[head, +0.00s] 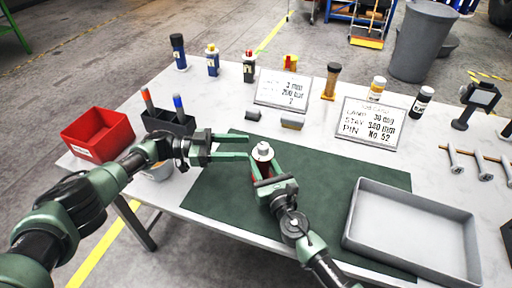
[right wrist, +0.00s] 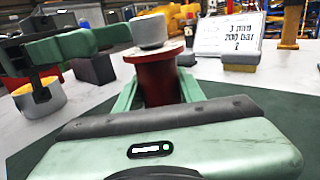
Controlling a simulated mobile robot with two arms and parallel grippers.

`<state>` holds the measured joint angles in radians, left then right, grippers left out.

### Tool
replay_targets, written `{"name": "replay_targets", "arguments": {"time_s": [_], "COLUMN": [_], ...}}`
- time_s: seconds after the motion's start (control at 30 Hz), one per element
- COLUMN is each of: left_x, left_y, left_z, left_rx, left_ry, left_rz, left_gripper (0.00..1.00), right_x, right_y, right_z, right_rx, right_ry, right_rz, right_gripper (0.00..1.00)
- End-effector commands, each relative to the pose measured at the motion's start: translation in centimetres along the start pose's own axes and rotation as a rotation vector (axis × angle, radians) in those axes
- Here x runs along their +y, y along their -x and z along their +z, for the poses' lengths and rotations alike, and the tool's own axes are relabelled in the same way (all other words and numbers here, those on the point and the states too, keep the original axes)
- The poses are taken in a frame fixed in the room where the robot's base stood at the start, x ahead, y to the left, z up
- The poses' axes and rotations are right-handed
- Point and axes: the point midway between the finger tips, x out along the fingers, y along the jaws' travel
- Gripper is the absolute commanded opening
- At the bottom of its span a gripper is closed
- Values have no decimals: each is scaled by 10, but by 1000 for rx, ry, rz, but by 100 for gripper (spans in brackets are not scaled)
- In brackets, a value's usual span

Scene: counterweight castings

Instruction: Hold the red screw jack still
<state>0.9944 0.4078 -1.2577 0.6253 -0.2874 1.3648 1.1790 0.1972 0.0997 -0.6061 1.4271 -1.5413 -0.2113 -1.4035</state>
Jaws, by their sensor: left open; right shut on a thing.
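The red screw jack (head: 264,169) stands upright on the dark green mat (head: 225,199) with a pale grey cap (head: 263,151) on top. In the right wrist view the red body (right wrist: 160,82) and cap (right wrist: 149,31) show between my green fingers. My right gripper (head: 261,172) is shut on the jack's red body. My left gripper (head: 249,146) is open and empty, its fingertips just left of the cap; it also shows at upper left in the right wrist view. The jack's lower part is hidden by my right gripper.
A grey tray (head: 357,225) lies at right. A red bin (head: 97,151) and a dark holder (head: 168,123) with markers stand at left, with a bowl (head: 158,174) under my left arm. Two written signs (head: 283,89) (head: 371,124) and several bottles line the back. The mat's left part is clear.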

Motion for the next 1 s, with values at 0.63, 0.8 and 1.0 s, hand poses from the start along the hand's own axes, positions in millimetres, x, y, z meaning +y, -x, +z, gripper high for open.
{"name": "replay_targets", "arguments": {"time_s": [0.63,0.8,1.0], "left_x": [0,-12,-19], "left_y": [50,56,55], "left_z": [0,-16,-28], "left_rx": [0,15,30], "left_ry": [-1,-56,-362], "left_rz": [0,-31,-55], "left_gripper": [52,51,51], "right_x": [-1,-2,-2], "right_y": [0,0,0], "right_z": [1,1,1], "right_rx": [-1,-1,-2], "right_ry": [0,1,1], "right_rz": [-3,-3,-3], "right_gripper": [0,0,0]}}
